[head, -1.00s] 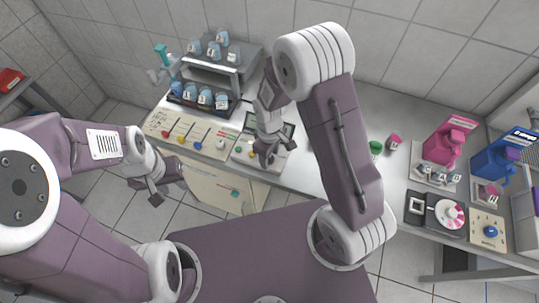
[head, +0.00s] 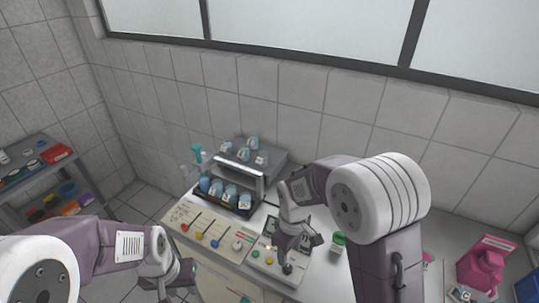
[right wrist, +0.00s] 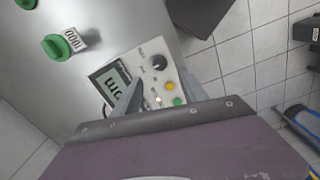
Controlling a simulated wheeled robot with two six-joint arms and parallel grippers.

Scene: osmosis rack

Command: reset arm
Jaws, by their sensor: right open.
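My right arm reaches in from the right in the head view. Its gripper (head: 283,257) hangs over a light control box (head: 262,262) on the bench. In the right wrist view the fingers of this gripper (right wrist: 160,80) are apart, with nothing held between them. Beyond them the box shows a display (right wrist: 108,80), a black knob (right wrist: 159,62), and yellow and green buttons. My left gripper (head: 183,279) is at the lower left in the head view, in front of the bench; its jaw opening is unclear.
A grey rack (head: 245,175) with several blue-labelled cups stands at the back of the bench. A panel with coloured levers (head: 205,232) lies in front of it. A green-capped jar (head: 338,243) is right of the box. Pink equipment (head: 483,265) stands far right. Shelves (head: 45,180) stand left.

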